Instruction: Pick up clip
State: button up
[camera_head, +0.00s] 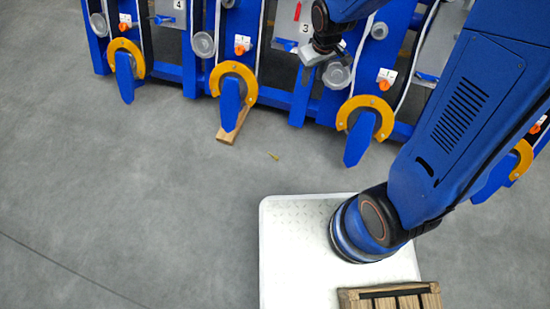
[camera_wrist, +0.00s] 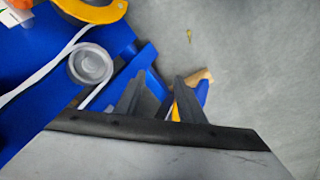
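A small thin yellow piece (camera_head: 273,156), which looks like the clip, lies on the grey floor in front of the blue chassis in the head view. It also shows near the top of the wrist view (camera_wrist: 189,36), small and without clear detail. My gripper (camera_wrist: 162,98) shows two dark fingers apart, with blue chassis parts visible between and behind them and nothing held. In the head view my gripper (camera_head: 316,56) hangs above the chassis, up and to the right of the yellow piece and well apart from it. Its fingertips are hard to make out there.
A blue chassis (camera_head: 190,75) with several yellow rings (camera_head: 234,71) and pointed blue tines crosses the back. A wooden block (camera_head: 229,136) lies under one tine. My white base top (camera_head: 290,235) carries a slatted wooden crate (camera_head: 350,296). The floor around the yellow piece is clear.

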jog(key=w+a+f+n+g, duration=0.1)
jog(key=a+f, duration=0.3)
jog(key=f, duration=0.4)
jog(key=w+a+f+n, duration=0.1)
jog(key=a+f, duration=0.2)
jog(key=f, duration=0.5)
jog(key=n+g, duration=0.1)
jog(key=n, duration=0.1)
send_over(275, 157)
jog(key=shift+h, duration=0.3)
jog(key=f, duration=3)
jog(key=shift+w+a, duration=0.1)
jog(key=shift+w, duration=0.2)
jog(key=f, duration=0.4)
jog(key=shift+s, duration=0.35)
jog(key=shift+f, duration=0.6)
grip_shut()
